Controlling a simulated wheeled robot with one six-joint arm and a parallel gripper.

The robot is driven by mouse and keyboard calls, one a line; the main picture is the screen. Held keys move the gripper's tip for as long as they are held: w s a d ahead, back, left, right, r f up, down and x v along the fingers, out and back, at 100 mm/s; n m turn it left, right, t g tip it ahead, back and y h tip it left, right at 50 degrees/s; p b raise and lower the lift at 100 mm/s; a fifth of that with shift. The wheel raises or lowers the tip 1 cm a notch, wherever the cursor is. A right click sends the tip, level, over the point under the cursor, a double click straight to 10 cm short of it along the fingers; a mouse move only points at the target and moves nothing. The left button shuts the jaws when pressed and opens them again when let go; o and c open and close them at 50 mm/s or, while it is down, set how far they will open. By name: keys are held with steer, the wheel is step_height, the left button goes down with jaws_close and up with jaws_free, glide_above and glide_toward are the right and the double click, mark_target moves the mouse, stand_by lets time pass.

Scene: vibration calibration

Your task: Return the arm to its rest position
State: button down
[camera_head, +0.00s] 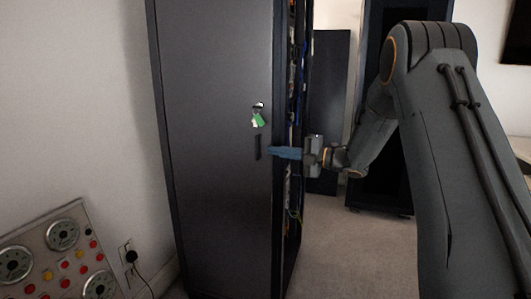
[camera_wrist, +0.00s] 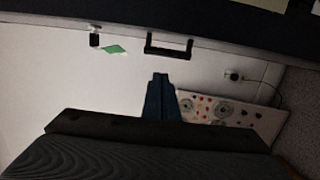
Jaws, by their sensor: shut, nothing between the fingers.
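My gripper (camera_head: 271,152) is shut and empty, its blue fingers pointing left in the head view. My arm reaches in from the right with the elbow raised. The fingertips are close to the dark handle (camera_head: 257,147) on the cabinet door (camera_head: 215,110); I cannot tell whether they touch in this view. In the wrist view the closed fingers (camera_wrist: 160,76) show with a gap between them and the handle (camera_wrist: 168,54). A green tag (camera_head: 258,121) hangs at the lock above the handle; it also shows in the wrist view (camera_wrist: 113,50).
Cables and equipment (camera_head: 294,110) show along the cabinet's open right side, close to my gripper. A panel with dials and red buttons (camera_head: 65,255) is at lower left, beside a wall socket with a plug (camera_head: 130,256). Another dark cabinet (camera_head: 375,185) stands behind my arm. The floor (camera_head: 350,250) between is clear.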

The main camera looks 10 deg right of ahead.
steer(key=s+d+m+t+h+p, duration=0.1)
steer(key=d+m+t+h+p, duration=0.25)
steer(key=d+m+h, duration=0.65)
steer(key=s+f+m+g+h, duration=0.2)
steer(key=s+f+m+h, duration=0.1)
steer(key=s+m, duration=0.35)
steer(key=s+f+m+g+h, duration=0.2)
steer(key=s+f+m, duration=0.25)
steer(key=s, duration=0.25)
steer(key=s+a+f+m+g+p, duration=0.1)
steer(key=s+a+m+g, duration=0.1)
steer(key=s, duration=0.8)
steer(key=s+a+f+m+g+p, duration=0.1)
steer(key=s+m+g, duration=0.3)
steer(key=s, duration=0.6)
steer(key=s+a+f+m+g+p, duration=0.1)
steer(key=s+a+f+m+g, duration=0.1)
steer(key=s, duration=0.8)
steer(key=shift+s+a+m+g, duration=0.3)
steer(key=shift+a+m+g, duration=0.1)
steer(key=shift+a+g, duration=0.15)
steer(key=shift+d, duration=0.1)
